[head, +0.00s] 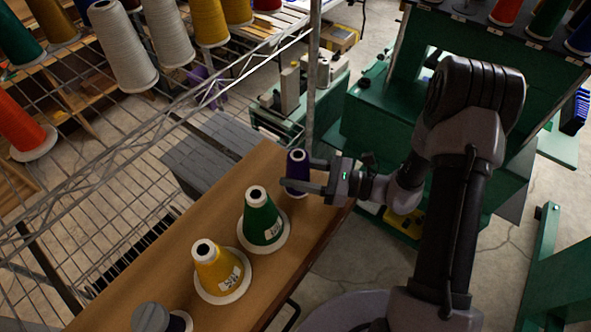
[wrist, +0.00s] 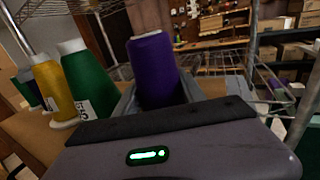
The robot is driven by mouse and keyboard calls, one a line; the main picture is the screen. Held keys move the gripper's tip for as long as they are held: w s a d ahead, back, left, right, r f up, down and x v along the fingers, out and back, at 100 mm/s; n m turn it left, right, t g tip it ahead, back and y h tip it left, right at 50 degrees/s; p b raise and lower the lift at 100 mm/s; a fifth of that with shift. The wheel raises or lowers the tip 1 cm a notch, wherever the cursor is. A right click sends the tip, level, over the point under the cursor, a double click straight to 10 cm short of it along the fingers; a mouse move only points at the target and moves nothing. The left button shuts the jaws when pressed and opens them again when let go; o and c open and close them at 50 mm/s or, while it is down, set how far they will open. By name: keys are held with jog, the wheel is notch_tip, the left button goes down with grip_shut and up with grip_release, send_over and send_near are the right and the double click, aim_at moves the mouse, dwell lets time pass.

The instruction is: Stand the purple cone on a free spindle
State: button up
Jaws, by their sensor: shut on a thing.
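The purple cone (head: 297,168) stands upright at the far right end of the wooden bench top (head: 225,195) in the head view. My gripper (head: 312,176) reaches it from the right, with its fingers on either side of the cone and shut on it. In the wrist view the purple cone (wrist: 153,70) rises between the fingers, tilted slightly in the picture. Its base is hidden behind the gripper body. I cannot tell whether it still touches the bench. No bare spindle can be made out clearly.
A green cone (head: 262,218) and a yellow cone (head: 218,268) stand on white bases along the bench, with a dark cone (head: 152,318) nearer. A wire rack (head: 110,150) with several cones is at left. A green machine (head: 390,130) stands behind my arm.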

jog(key=shift+f, duration=0.1)
dwell(0.4)
jog(key=shift+d+f+b, duration=0.1)
jog(key=shift+f+b, duration=0.15)
jog(key=shift+b, duration=0.25)
jog(key=o, duration=1.6)
jog(key=shift+c, duration=0.2)
